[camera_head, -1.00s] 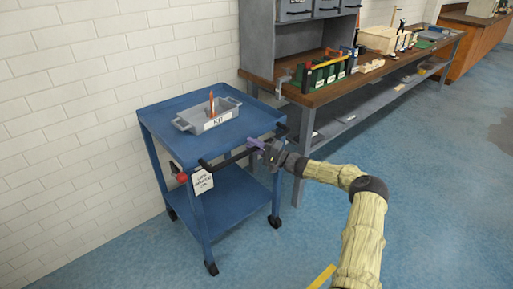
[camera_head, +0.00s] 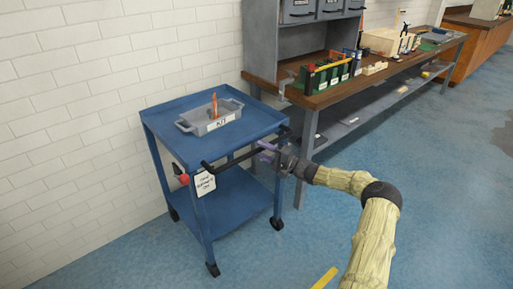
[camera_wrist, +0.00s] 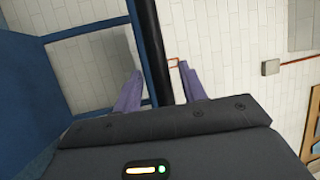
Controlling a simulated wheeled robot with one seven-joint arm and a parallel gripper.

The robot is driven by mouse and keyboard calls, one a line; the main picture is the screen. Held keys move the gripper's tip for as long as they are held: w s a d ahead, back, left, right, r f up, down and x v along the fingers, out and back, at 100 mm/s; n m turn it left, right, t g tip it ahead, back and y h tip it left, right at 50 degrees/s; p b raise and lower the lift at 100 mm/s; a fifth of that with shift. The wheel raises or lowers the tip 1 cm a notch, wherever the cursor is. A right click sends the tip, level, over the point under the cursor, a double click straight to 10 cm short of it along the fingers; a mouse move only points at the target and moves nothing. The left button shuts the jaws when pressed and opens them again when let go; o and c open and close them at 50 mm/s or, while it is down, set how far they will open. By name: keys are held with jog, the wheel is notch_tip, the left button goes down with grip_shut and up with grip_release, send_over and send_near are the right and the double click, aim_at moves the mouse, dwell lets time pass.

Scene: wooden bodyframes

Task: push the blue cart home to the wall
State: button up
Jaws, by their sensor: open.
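The blue cart (camera_head: 257,122) stands upright on its casters beside the white brick wall (camera_head: 60,110). I cannot tell whether its far side touches the wall. A black push handle (camera_head: 230,159) runs along its near side. My gripper (camera_head: 266,150) is at the right part of this handle. In the wrist view the handle (camera_wrist: 152,50) passes between the two purple fingers of my gripper (camera_wrist: 160,72), which are apart with gaps at the sides. Blue parts of the cart (camera_wrist: 25,85) fill the left of that view.
A grey tray marked KIT (camera_head: 205,118) with an orange upright item sits on the cart's top. A workbench (camera_head: 330,90) stands close on the right.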

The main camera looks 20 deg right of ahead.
jog(key=v, duration=1.4)
jog(key=shift+p, duration=0.3)
jog(key=shift+w, duration=0.15)
jog(key=s+a+f+n+g+h, duration=0.1)
jog(key=s+a+n+g, duration=0.15)
jog(key=a+g, duration=0.4)
jog(key=s+a+f+n+g+h, duration=0.1)
jog(key=s+a+n+g, duration=0.15)
jog(key=a, duration=0.75)
jog(key=s+a+n+g+h, duration=0.1)
jog(key=s+a+g+h, duration=0.15)
jog(key=s, duration=0.35)
jog(key=s+a+n+g+h, duration=0.1)
jog(key=s+a+g+h, duration=0.1)
jog(key=s+a+h, duration=0.3)
jog(key=s+d+r+t+h, duration=0.1)
jog(key=s+d+r+h, duration=0.2)
jog(key=s, duration=0.4)
jog(key=s+d+r+t+h, duration=0.1)
jog(key=s+r+t+h, duration=0.1)
jog(key=s+r, duration=0.45)
jog(key=w+p+v, duration=0.2)
jog(key=p+v, duration=0.9)
jog(key=p, duration=0.1)
jog(key=w+r+p+v, duration=0.1)
jog(key=w+p+v, duration=0.2)
jog(key=p+v, duration=0.9)
jog(key=shift+a+r+n, duration=0.15)
jog(key=shift+a+n, duration=0.1)
jog(key=shift+n, duration=0.15)
